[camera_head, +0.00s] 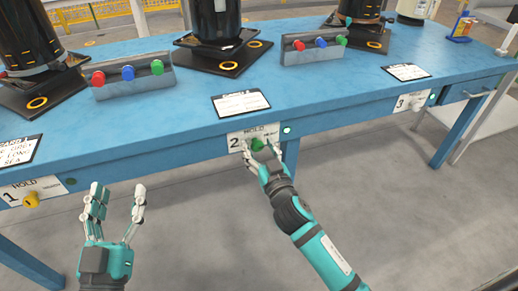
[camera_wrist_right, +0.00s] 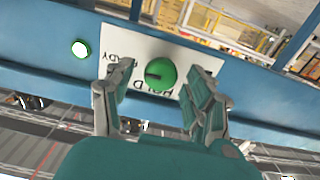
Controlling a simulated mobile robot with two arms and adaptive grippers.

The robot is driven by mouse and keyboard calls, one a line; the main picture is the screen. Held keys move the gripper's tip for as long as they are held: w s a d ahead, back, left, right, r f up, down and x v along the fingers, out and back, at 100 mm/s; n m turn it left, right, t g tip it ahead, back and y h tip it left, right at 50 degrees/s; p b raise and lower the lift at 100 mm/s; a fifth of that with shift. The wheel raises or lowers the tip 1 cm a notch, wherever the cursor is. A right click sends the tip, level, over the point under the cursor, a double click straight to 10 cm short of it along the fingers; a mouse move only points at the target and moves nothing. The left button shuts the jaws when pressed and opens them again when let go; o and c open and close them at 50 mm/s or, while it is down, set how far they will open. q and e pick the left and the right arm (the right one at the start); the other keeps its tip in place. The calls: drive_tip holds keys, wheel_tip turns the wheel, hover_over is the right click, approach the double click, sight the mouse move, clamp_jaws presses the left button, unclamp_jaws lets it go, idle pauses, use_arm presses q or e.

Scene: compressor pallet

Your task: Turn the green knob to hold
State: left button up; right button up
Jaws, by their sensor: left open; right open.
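The green knob (camera_head: 257,144) is on the white panel 2 label (camera_head: 239,143) at the blue bench's front edge. In the right wrist view the green knob (camera_wrist_right: 163,70) has a dark mark running from its middle to the left, toward the partly hidden "READY" lettering. "HOLD" shows below it there, upside down. My right gripper (camera_head: 261,151) is open at the knob; in its wrist view (camera_wrist_right: 158,82) the fingers stand on either side of the knob, with visible gaps. My left gripper (camera_head: 120,190) is open and empty in front of the bench, left of the knob.
Panel 1 has a yellow knob (camera_head: 31,199), and panel 3 (camera_head: 411,101) is at the right. A lit green lamp (camera_head: 287,130) is beside panel 2. Button boxes (camera_head: 132,76) and black compressors (camera_head: 214,20) stand on the bench (camera_head: 185,115). The floor in front is clear.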

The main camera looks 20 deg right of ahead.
use_arm(q)
drive_tip(key=shift+r, duration=0.15)
use_arm(e)
drive_tip(key=shift+w, duration=0.2)
drive_tip(key=shift+c, duration=0.2)
drive_tip(key=c, duration=1.1)
drive_tip(key=n+p, duration=0.2)
drive_tip(key=n, duration=0.3)
drive_tip(key=shift+a+r+p, duration=0.1)
drive_tip(key=shift+p, duration=0.2)
drive_tip(key=n+p, duration=0.1)
drive_tip(key=n, duration=0.6)
drive_tip(key=shift+a+p, duration=0.1)
drive_tip(key=shift+p, duration=0.3)
drive_tip(key=n, duration=0.3)
drive_tip(key=shift+f, duration=0.25)
use_arm(q)
drive_tip(key=s+a+f+g+y, duration=0.2)
drive_tip(key=s+f+g, duration=0.2)
drive_tip(key=f, duration=0.5)
drive_tip(key=s+a+f+g+y, duration=0.2)
drive_tip(key=s+f+g, duration=0.3)
drive_tip(key=f+g, duration=0.4)
drive_tip(key=shift+s+a+f+n+p, duration=0.15)
drive_tip(key=shift+a+f+n+p, duration=0.15)
drive_tip(key=shift+a, duration=0.25)
use_arm(e)
drive_tip(key=shift+n, duration=1.5)
